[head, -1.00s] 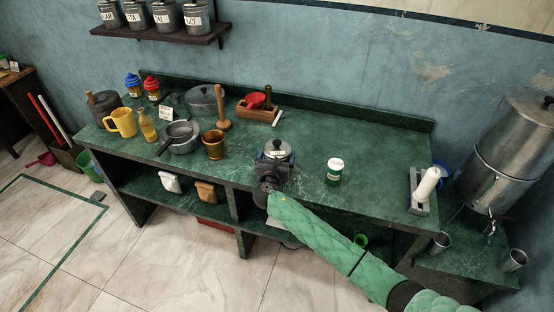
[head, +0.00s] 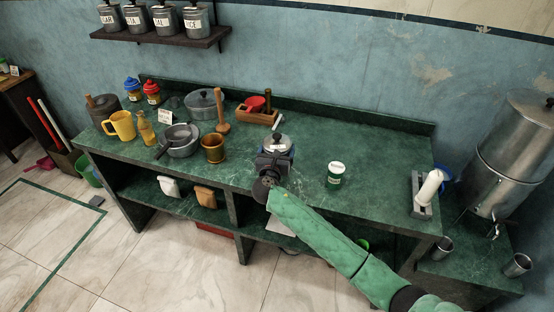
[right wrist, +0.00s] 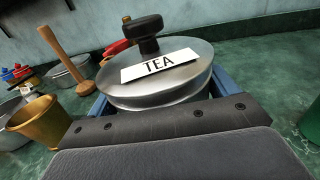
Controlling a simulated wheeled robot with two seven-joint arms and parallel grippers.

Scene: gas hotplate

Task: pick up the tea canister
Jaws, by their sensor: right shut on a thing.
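The tea canister (head: 277,142) is a metal tin with a dark knob on its lid, near the front middle of the green counter. In the right wrist view its lid and white TEA label (right wrist: 159,65) fill the upper middle. My right gripper (head: 274,161) is shut on the canister, with a blue finger on each side of it. The canister looks upright. Its lower body is hidden behind the gripper, so I cannot tell how far its base is from the counter. My left gripper is not in view.
A green jar with a white lid (head: 335,173) stands to the right on the counter (head: 380,155). A brass mortar (head: 213,148), a wooden pestle (head: 222,120) and pots stand to the left. A red-and-wood caddy (head: 256,112) is behind. The counter's right middle is clear.

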